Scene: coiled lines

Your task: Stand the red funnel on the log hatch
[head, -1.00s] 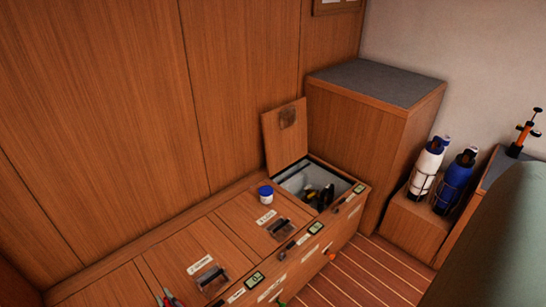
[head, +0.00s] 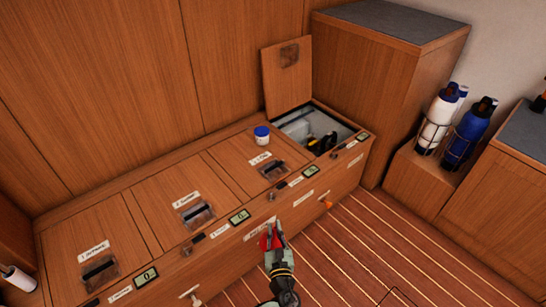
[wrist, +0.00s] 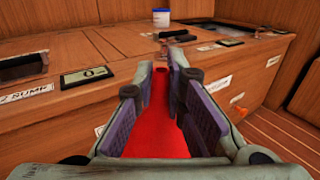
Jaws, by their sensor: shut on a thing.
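My gripper (head: 272,236) is shut on the red funnel (head: 264,243), in front of the wooden bench's front face. In the wrist view the red funnel (wrist: 157,125) lies between the two finger pads, tilted and pointing away; its wide end is hidden low between the fingers. The bench top has a row of closed hatches, each with a small label and a recessed latch. The closed hatch nearest the open one (head: 232,171) carries a label that seems to read "3 LOG", too small to be sure. The funnel is apart from it.
A blue-lidded white jar (head: 262,138) stands at the back of that hatch. To its right a compartment is open, its lid (head: 287,78) upright, with dark items inside. Small gauges and knobs line the bench's front. Bottles (head: 470,128) stand in racks at right. The striped floor is clear.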

